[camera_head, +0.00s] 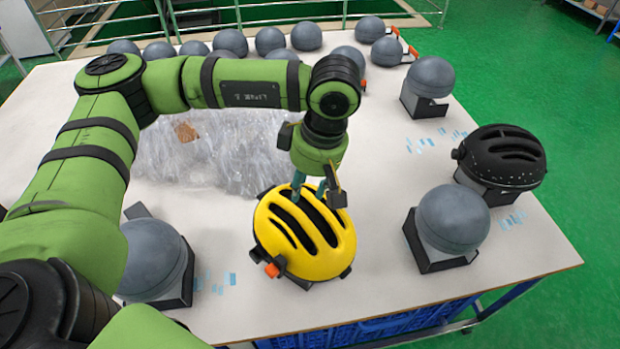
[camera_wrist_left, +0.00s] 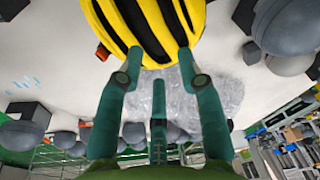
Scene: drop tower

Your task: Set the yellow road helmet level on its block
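The yellow road helmet (camera_head: 318,249), with long black vents, is near the front middle of the table. A dark, blocky edge shows under its front rim. Most of its block is hidden, so I cannot tell how the helmet bears on it or whether it is exactly level. My left gripper (camera_head: 312,188) points down at the helmet's rear top. In the left wrist view, its fingertips (camera_wrist_left: 159,54) are apart and overlap the helmet's vented edge (camera_wrist_left: 148,62). Whether they grip a rib or only sit against it is unclear. My right gripper is not in view.
Grey head blocks stand left (camera_head: 150,258) and right (camera_head: 452,218) of the helmet. A black helmet (camera_head: 502,155) sits at the right. Crumpled clear film (camera_head: 220,150) lies behind. Several grey domes (camera_head: 270,41) line the table's back. Bare table (camera_head: 395,290) lies front right.

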